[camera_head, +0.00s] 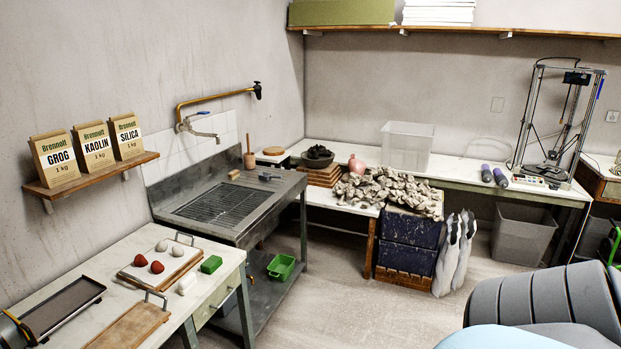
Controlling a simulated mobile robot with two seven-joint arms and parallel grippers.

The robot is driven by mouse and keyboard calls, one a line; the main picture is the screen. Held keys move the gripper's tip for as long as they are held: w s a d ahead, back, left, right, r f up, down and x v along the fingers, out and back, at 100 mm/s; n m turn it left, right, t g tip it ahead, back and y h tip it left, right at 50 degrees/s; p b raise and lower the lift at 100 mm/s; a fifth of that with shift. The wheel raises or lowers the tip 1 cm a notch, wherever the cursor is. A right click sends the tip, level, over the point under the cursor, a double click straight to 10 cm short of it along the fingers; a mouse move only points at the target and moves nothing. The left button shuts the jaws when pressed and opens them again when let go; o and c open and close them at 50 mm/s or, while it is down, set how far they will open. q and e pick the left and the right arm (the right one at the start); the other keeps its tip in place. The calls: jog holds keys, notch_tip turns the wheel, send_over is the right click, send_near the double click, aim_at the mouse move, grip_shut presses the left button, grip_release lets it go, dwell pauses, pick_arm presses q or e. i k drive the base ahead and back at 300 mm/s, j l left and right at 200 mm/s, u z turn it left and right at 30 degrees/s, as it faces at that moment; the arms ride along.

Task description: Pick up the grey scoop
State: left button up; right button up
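I cannot pick out a grey scoop for certain. A small dark grey object (268,177) lies on the right end of the metal sink unit (205,232). It is too small to tell whether it is the scoop. Neither of my grippers is in view.
A green basket (281,267) sits under the sink. The middle floor (350,305) is clear.

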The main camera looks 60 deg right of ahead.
aim_at(271, 177)
jog(key=l+z, duration=0.1)
jog(key=z, duration=1.8)
jog(key=i, duration=4.45)
jog(key=j+u, duration=0.05)
